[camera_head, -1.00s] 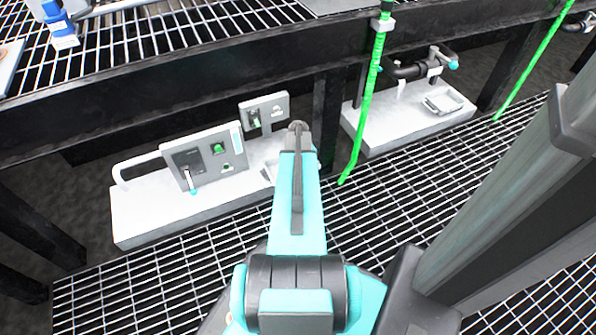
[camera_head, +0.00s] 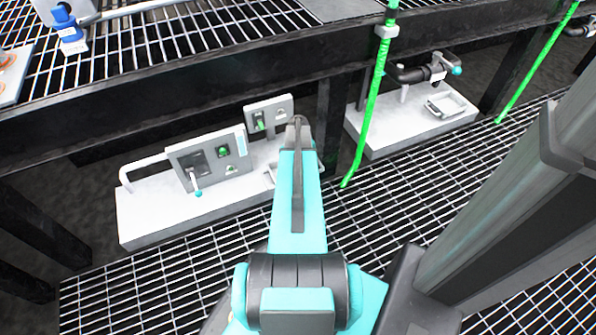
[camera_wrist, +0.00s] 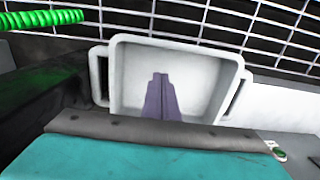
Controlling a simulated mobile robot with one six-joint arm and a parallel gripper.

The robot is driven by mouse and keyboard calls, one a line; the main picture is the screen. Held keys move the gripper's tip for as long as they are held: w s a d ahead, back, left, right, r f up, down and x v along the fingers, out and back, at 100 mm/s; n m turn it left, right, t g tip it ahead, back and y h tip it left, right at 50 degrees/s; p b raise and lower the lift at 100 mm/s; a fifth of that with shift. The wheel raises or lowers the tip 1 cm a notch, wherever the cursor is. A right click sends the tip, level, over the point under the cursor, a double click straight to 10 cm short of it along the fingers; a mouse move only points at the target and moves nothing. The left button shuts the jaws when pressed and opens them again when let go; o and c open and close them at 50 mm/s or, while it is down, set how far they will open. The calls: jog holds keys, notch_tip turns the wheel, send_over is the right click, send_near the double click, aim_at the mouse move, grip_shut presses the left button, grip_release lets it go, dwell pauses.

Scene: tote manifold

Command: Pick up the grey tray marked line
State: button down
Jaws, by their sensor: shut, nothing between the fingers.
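A light grey tray (camera_wrist: 205,72) with a handle on each side fills the middle of the wrist view. No marking can be read on it. My gripper (camera_wrist: 160,80) shows in front of the tray, its fingers together and empty. The fingers overlap the tray's inside in the picture; I cannot tell whether they touch it. In the head view my arm hides the gripper, and only a pale edge shows beside it on the left white block. A second grey tray (camera_head: 446,104) lies on the right white block.
The left white block (camera_head: 160,215) carries a grey panel (camera_head: 208,160) with a lever and a smaller panel (camera_head: 268,115). A dark beam (camera_head: 200,95) runs above. A green hose (camera_head: 372,105) hangs between the blocks, near black posts. The right block carries a dark pipe (camera_head: 412,74).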

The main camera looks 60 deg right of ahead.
notch_tip(320, 180, up, 9)
jog(key=p, duration=0.3)
